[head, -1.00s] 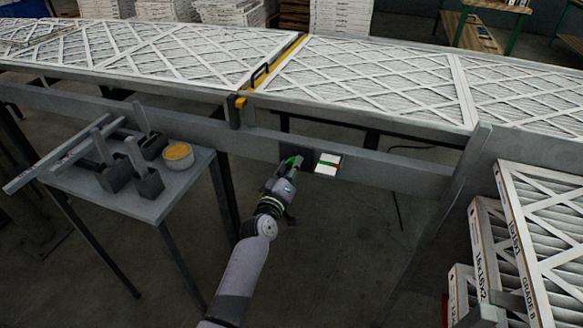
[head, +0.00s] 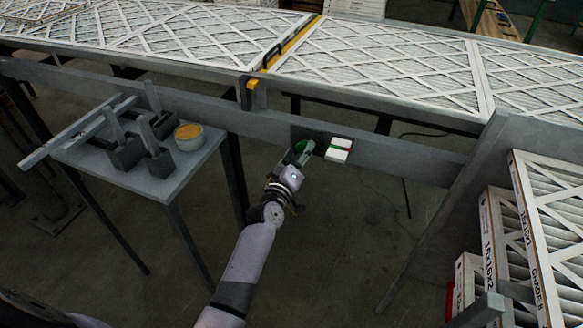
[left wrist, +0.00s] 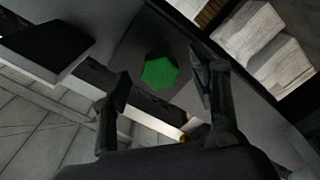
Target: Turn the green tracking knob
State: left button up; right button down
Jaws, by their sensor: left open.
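The green tracking knob (head: 302,146) sits on a dark plate on the conveyor's grey side rail, partly hidden by my left gripper (head: 303,154). In the left wrist view the knob (left wrist: 160,73) is a faceted green shape on a grey face. My left gripper (left wrist: 159,70) is open there, one finger to each side of the knob in the picture. No finger visibly touches it, and I cannot tell how far the tips are from it. My right gripper is not in view.
A white box with red and green marks (head: 339,149) is on the rail just right of the knob. A small grey table (head: 185,180) with dark tools and an orange-topped tub (head: 189,136) stands left. Boxed filters (head: 540,230) stack at right.

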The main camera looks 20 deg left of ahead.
pick_arm(q)
jog(key=s, duration=1)
jog(key=shift+s+a, duration=0.2)
jog(key=shift+s, duration=0.15)
jog(key=s+d+f+m+g, duration=0.1)
jog(key=s+f+m+g, duration=0.3)
jog(key=f, duration=0.8)
jog(key=s+d+f+g+h, duration=0.1)
jog(key=s+f+g, duration=0.1)
jog(key=s+f, duration=0.75)
jog(key=s+d+f+m+g, duration=0.1)
jog(key=s+f+m+g, duration=0.15)
jog(key=f, duration=1.15)
jog(key=s+a+f+m+g, duration=0.1)
jog(key=s+f, duration=0.4)
jog(key=s, duration=0.6)
jog(key=s+a+f+m+g+y, duration=0.1)
jog(key=s+a+f+m+g, duration=0.1)
jog(key=s+f, duration=0.4)
jog(key=s+a+f+m+g, duration=0.2)
jog(key=s+f+g, duration=0.3)
jog(key=s, duration=1)
jog(key=shift+s+a+f+y, duration=0.3)
jog(key=shift+a+f, duration=0.2)
jog(key=shift+a, duration=0.15)
jog(key=shift+g, duration=0.25)
jog(key=shift+c, duration=0.2)
